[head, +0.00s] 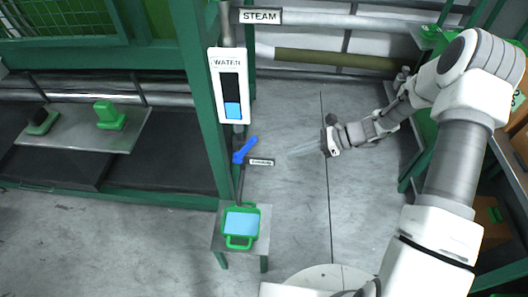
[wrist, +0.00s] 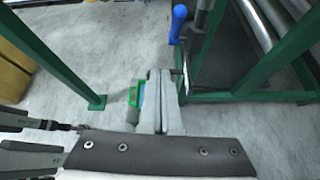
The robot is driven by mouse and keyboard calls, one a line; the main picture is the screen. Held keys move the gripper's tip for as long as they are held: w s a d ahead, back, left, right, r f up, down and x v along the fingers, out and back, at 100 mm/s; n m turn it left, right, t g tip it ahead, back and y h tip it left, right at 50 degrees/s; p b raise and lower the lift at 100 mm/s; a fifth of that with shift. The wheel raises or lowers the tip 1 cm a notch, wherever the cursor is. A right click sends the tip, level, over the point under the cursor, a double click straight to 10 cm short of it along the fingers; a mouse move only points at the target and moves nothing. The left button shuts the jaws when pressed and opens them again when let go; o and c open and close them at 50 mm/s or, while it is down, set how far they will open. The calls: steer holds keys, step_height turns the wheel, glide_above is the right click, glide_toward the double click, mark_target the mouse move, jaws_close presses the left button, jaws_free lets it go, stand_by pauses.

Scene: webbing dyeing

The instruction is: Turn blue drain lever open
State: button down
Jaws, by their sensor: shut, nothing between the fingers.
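The blue drain lever (head: 245,149) sits on a thin pipe beside the green post in the head view. It slants up to the right, just above a small label plate (head: 261,162). In the wrist view the blue lever (wrist: 178,24) is near the top, right of centre. My gripper (head: 291,153) is to the right of the lever in the head view, apart from it. In the wrist view my gripper (wrist: 160,72) has its fingers together, with nothing held.
A water gauge (head: 230,87) hangs above the lever. A green-rimmed tray of light blue liquid (head: 241,223) stands on a small stand below it. A green post (head: 203,95) and frame stand to the left. The floor around my gripper is clear.

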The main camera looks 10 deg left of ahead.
steer(key=d+f+y, duration=0.1)
steer(key=d+f, duration=0.1)
steer(key=m+t+y+b, duration=0.2)
glide_toward(248, 147)
steer(key=w+a+f, duration=0.1)
steer(key=a+f, duration=0.3)
steer(key=shift+w+a+r, duration=0.2)
steer(key=shift+a+r, duration=0.25)
steer(key=shift+r, duration=0.05)
steer(key=shift+r, duration=0.1)
